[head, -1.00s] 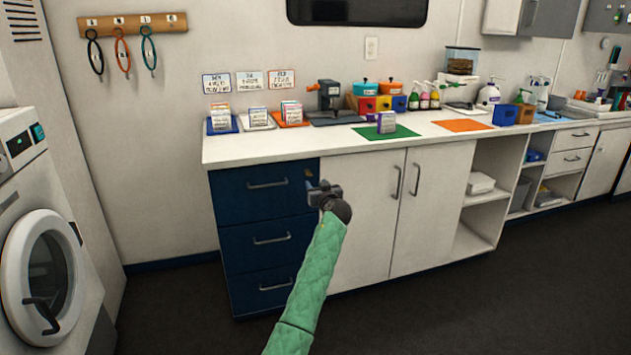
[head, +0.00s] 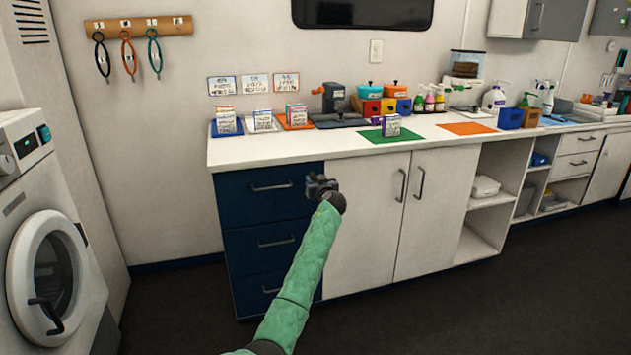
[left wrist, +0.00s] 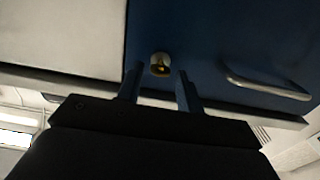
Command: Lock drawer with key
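The top blue drawer (head: 245,203) is closed in the cabinet's left end, with a bar handle (head: 273,187) that also shows in the left wrist view (left wrist: 268,88). A round lock (left wrist: 160,65) with a brass-coloured centre sits on the drawer front near its edge. I cannot tell whether the brass part is a key. My left gripper (head: 318,183) is in front of the drawer's upper right corner and hides the lock in the head view. In the left wrist view its two fingers (left wrist: 159,88) are apart, empty, and point at the lock. My right gripper is out of view.
A white double-door cabinet (head: 385,220) adjoins the drawers on the right. The worktop (head: 350,147) above holds several boxes, bottles and coloured mats. A washing machine (head: 50,230) stands at the left. Loops hang on a wooden wall rack (head: 140,25). Dark floor (head: 450,310) is clear in front.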

